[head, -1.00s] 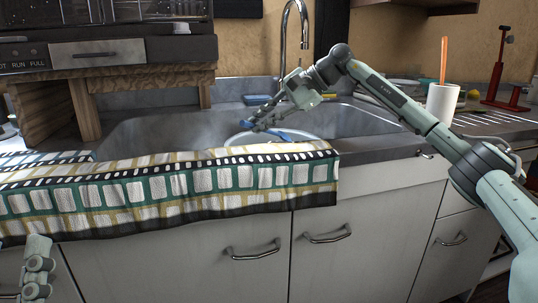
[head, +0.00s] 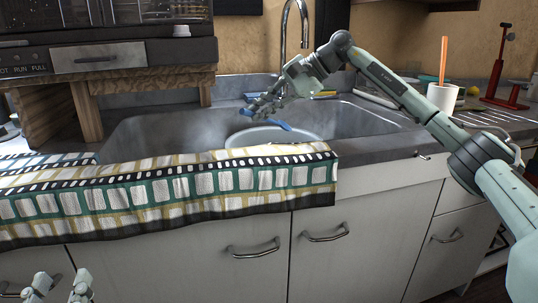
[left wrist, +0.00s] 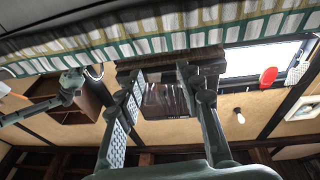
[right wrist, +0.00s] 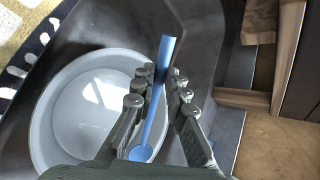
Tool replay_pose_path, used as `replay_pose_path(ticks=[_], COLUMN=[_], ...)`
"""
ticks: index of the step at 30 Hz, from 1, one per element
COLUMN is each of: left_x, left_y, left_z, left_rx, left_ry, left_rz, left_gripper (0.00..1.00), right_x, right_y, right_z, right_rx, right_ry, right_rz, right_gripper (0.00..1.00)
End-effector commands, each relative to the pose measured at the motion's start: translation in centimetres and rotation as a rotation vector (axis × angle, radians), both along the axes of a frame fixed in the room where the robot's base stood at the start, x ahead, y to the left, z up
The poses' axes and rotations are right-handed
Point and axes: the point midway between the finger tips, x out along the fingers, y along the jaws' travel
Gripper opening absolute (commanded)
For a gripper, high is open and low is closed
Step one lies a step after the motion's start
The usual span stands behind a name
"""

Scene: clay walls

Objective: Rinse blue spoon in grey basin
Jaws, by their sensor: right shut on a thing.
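My right gripper (head: 262,106) is shut on the blue spoon (head: 279,124) above the sink. In the right wrist view the spoon (right wrist: 156,105) runs between the fingers (right wrist: 157,88), with its round end near the bottom and the other end pointing up. The round, pale grey basin (head: 245,138) sits in the sink, partly hidden by the towel and counter edge. In the right wrist view the basin (right wrist: 70,125) lies below and left of the spoon and looks empty. My left gripper (head: 60,290) is low at the bottom left, with fingers apart and empty in the left wrist view (left wrist: 160,80).
A patterned towel (head: 150,190) hangs over the counter front. A tap (head: 303,25) stands behind the sink. A white cup (head: 442,98) with an orange stick and a red stand (head: 497,85) are on the right counter. A dark appliance (head: 120,50) is at the left.

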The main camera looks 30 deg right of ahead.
Motion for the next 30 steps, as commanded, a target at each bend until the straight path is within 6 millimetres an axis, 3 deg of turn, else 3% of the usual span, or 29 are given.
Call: replay_pose_path(ticks=[30], left_x=[0.6], left_y=[2.7], left_z=[-7.6], left_rx=[0.161], left_ry=[0.358], left_rz=[0.058], left_gripper=[0.37], right_x=[0.0], right_y=[0.0], right_z=[2.2], right_rx=[0.0], right_ry=[-0.001], right_rz=[0.0], right_gripper=[0.0])
